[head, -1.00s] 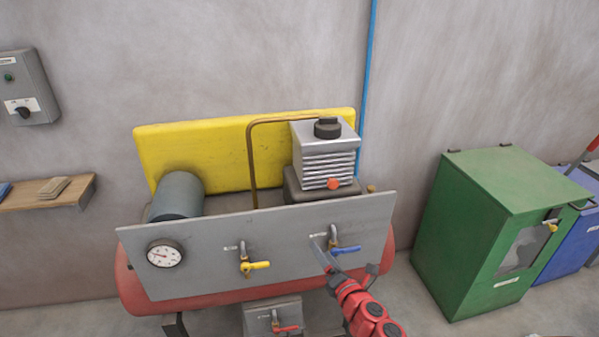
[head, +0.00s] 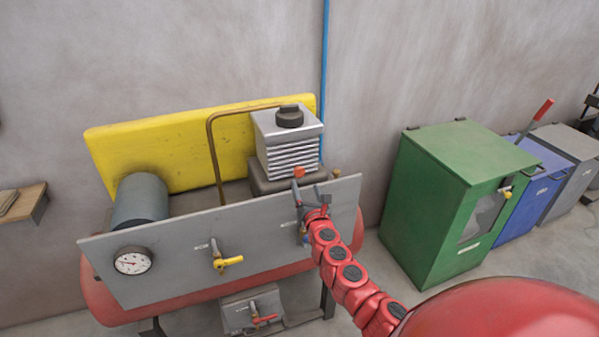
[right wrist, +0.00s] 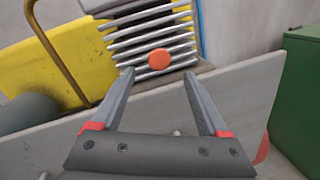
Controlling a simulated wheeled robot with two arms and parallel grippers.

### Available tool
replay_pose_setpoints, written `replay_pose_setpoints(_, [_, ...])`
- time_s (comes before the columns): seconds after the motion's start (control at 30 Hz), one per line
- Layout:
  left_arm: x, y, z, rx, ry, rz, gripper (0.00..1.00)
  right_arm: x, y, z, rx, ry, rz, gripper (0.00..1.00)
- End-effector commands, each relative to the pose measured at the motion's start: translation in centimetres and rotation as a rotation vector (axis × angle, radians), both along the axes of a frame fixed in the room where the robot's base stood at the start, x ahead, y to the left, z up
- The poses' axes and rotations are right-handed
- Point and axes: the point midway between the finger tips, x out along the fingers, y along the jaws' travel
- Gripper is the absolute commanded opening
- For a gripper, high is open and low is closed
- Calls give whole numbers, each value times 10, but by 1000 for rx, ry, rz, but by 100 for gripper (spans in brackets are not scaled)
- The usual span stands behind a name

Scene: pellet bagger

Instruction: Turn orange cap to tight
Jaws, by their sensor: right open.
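The orange cap (head: 298,172) sits low on the front of the finned grey compressor block (head: 290,141). In the right wrist view the cap (right wrist: 160,59) shows as a round orange disc, beyond the fingertips and roughly centred between them. My right gripper (head: 309,191) is open and empty, just below and in front of the cap in the head view. Its two fingers (right wrist: 157,73) point towards the block, with a gap between fingertips and cap that I cannot measure. The cap's markings are too small to read. My left gripper is not in view.
A grey panel (head: 170,258) with a gauge (head: 133,260) and a yellow-handled valve (head: 227,262) stands in front of the block. A yellow guard (head: 170,150) and brown pipe (head: 211,150) are behind and left. A green cabinet (head: 440,220) stands right.

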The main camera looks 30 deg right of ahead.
Motion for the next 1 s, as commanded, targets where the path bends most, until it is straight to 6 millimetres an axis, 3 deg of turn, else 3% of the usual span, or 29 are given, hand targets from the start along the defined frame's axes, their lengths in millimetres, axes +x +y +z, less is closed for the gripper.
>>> replay_pose_setpoints(0.5, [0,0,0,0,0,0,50,62,-27,-1,6,-2,-4,78])
replay_pose_setpoints(1.0, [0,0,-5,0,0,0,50,84,-33,0,0,0,4,78])
